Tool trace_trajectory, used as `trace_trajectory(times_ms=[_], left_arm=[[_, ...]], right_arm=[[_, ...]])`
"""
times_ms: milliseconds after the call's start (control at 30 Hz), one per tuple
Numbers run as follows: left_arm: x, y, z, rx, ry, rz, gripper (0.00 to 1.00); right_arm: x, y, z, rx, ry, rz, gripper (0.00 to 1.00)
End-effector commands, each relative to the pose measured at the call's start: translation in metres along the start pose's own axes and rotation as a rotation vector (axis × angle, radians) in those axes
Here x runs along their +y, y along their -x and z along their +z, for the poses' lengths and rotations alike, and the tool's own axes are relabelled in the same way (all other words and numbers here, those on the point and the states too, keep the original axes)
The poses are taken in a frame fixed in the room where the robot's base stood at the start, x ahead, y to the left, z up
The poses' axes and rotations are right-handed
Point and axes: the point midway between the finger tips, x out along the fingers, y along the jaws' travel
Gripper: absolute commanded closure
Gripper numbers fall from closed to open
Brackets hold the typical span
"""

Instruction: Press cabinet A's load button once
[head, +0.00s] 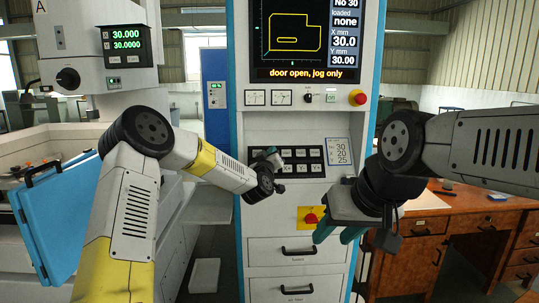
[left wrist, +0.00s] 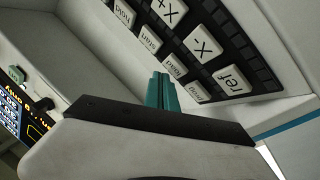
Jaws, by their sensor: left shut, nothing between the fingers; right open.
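The control cabinet (head: 240,130) stands in the middle of the head view; no letter shows on it, but the machine at left carries an "A". Its black keypad (head: 313,152) has white keys. In the left wrist view the keys appear upside down, and the load button (left wrist: 174,66) is just beyond my left fingertips. My left gripper (head: 275,160) is shut and empty at the keypad's left side; its teal fingers show in the left wrist view (left wrist: 161,88). I cannot tell whether they touch the key. My right gripper (head: 338,232) is open and empty, in front of the cabinet's lower right.
The screen (head: 305,40) reads "door open, jog only". A red emergency button (head: 357,97) is below it, and a red knob on a yellow plate (head: 311,218) is under the keypad. A blue panel (head: 60,215) is at left, a wooden desk (head: 480,215) at right.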

Motion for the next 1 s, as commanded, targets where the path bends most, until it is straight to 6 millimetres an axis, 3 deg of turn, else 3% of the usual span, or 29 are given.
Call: trace_trajectory(times_ms=[1000], left_arm=[[-0.0044, -0.0058, 0.0042, 0.000, 0.000, 0.000, 1.00]], right_arm=[[0.0000, 0.0000, 0.0000, 0.000, 0.000, 0.000, 0.59]])
